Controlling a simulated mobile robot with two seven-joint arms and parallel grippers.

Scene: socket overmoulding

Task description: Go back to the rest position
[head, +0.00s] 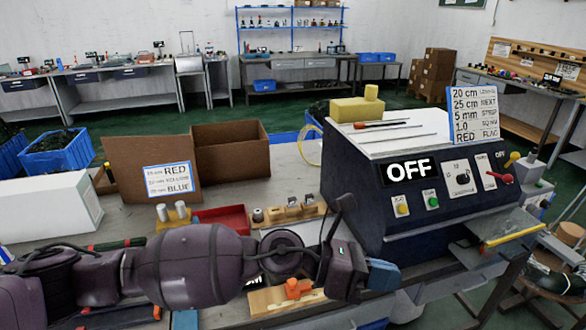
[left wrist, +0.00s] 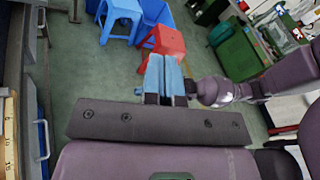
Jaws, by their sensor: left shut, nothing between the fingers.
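My left arm reaches in from the left in the head view, across the front of the workbench (head: 290,165). Its gripper (head: 383,275), with light blue fingers, is at the front of the dark blue machine (head: 350,190), below its panel. In the left wrist view the fingers of my left gripper (left wrist: 165,78) are together with nothing between them. They show over the green floor, with a red stool (left wrist: 163,42) and blue stool (left wrist: 120,20) beyond. My right gripper is not seen.
The machine's panel reads OFF (head: 408,170). A white box (head: 45,207) is at left.

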